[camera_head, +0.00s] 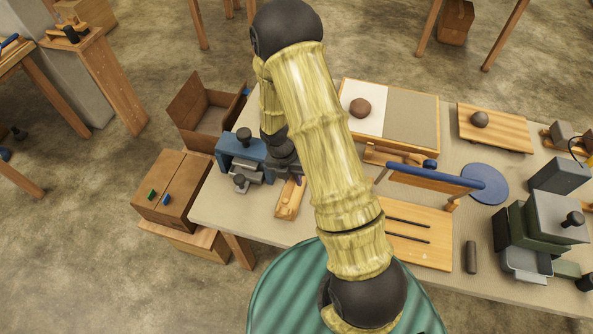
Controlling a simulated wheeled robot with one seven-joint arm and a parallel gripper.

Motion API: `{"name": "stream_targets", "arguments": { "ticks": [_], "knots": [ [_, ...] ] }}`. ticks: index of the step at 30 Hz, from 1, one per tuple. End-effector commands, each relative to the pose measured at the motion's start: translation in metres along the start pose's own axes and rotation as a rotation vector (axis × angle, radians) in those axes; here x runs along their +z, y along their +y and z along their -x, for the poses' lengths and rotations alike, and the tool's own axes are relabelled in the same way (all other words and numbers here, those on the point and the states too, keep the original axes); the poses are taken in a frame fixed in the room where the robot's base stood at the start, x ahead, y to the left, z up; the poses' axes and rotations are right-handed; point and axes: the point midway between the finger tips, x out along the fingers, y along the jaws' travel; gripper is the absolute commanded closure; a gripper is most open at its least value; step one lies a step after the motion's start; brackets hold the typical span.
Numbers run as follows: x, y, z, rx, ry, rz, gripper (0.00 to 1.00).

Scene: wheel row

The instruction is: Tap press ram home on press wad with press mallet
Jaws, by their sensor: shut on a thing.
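My gripper (285,160) is a dark shape at the left end of the table, partly hidden by my own arm. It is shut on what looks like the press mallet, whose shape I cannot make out. Just left of it stands a blue block-shaped device (236,150) with a dark knob on top, grey steps and a second knob (239,181) in front. It may be the press. I cannot pick out the ram or the wad, nor tell whether anything touches them. A narrow wooden piece (288,203) lies just below the gripper.
A green machine (545,215) is at the right. A framed board (412,118) and blue disc (485,183) lie behind. An open box (205,108) and brown case (173,188) stand left.

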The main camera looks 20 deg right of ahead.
Motion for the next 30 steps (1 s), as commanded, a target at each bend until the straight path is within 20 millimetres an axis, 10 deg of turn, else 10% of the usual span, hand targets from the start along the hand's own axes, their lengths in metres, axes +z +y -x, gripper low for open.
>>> {"name": "stream_targets", "arguments": {
  "ticks": [30],
  "knots": [
    [-0.074, -0.063, 0.062, 0.000, -0.001, 0.001, 1.00]
  ]
}}
